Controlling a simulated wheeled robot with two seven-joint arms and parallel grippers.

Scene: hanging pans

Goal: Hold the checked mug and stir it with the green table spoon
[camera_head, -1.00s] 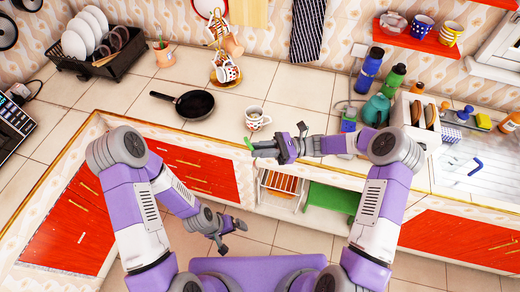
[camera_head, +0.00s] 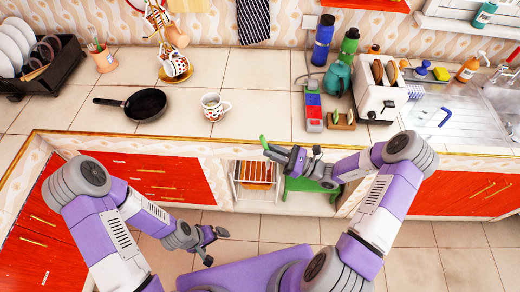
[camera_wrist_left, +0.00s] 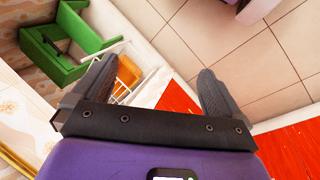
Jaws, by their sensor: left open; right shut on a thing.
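The mug (camera_head: 214,107), white with a dark pattern, stands upright on the tiled counter near its front edge. In the head view my right gripper (camera_head: 272,149) is to the right of and below the mug, apart from it. It is shut on the green spoon (camera_head: 264,142), of which only a short green end shows. My left gripper (camera_head: 215,246) is open and empty, low in front of the cabinets and well below the mug. In the left wrist view the open fingers (camera_wrist_left: 157,78) have nothing between them.
A black pan (camera_head: 146,105) lies left of the mug. Patterned mugs hang on a stand (camera_head: 173,68) behind it. A toaster (camera_head: 381,102), a teal kettle (camera_head: 338,78) and bottles stand to the right. The counter right of the mug is clear up to a grey-red-blue item (camera_head: 313,112).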

